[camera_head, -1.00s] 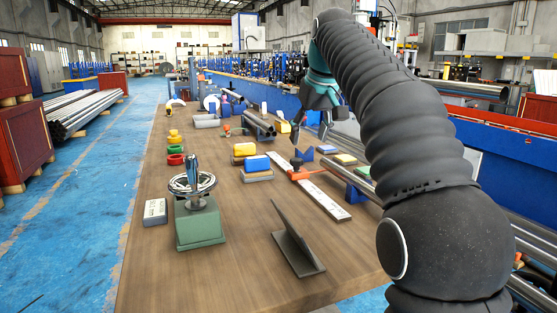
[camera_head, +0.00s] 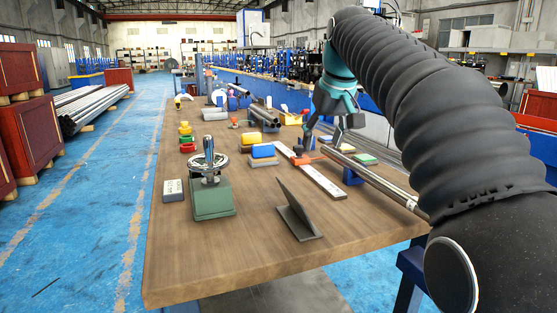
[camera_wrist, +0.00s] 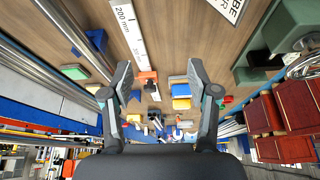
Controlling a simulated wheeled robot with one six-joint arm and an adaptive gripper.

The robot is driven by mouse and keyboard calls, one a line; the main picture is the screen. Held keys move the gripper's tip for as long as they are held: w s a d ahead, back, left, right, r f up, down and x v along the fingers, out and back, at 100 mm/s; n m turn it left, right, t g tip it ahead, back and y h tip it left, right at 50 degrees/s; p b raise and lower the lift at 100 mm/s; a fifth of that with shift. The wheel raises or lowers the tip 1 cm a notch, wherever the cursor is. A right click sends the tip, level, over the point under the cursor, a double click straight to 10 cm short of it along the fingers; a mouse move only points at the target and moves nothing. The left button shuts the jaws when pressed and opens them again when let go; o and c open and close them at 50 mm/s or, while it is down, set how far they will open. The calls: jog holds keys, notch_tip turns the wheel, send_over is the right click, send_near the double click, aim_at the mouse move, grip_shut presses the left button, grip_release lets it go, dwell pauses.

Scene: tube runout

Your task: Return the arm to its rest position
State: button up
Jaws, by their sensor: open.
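My gripper (camera_head: 325,138) is open and empty, above the right side of the wooden table (camera_head: 190,265). It hangs near the steel tube (camera_head: 385,187), which rests on blue supports (camera_head: 352,176) along the table's right edge. In the wrist view my gripper (camera_wrist: 163,95) has its two fingers wide apart with nothing between them. My black-sleeved arm covers the right part of the head view. A white ruler strip (camera_head: 320,178) with an orange slider lies below and to the left of the gripper.
A green block with a handwheel (camera_head: 212,197) stands at the table's front left. A dark angled plate (camera_head: 298,212) stands nearer the front. Yellow and blue blocks (camera_head: 263,152) and coloured rings (camera_head: 186,138) lie beyond. Red crates (camera_head: 30,130) stand on the floor at left.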

jog(key=s+d+f+m, duration=0.1)
jog(key=s+d+f, duration=0.2)
jog(key=s+f, duration=1)
jog(key=s+d+f+m+t+h, duration=0.1)
jog(key=s+d+f+m, duration=0.1)
jog(key=s+f, duration=1.1)
jog(key=s+d, duration=0.1)
jog(key=s, duration=0.2)
jog(key=shift+s+d, duration=0.15)
jog(key=shift+s, duration=0.05)
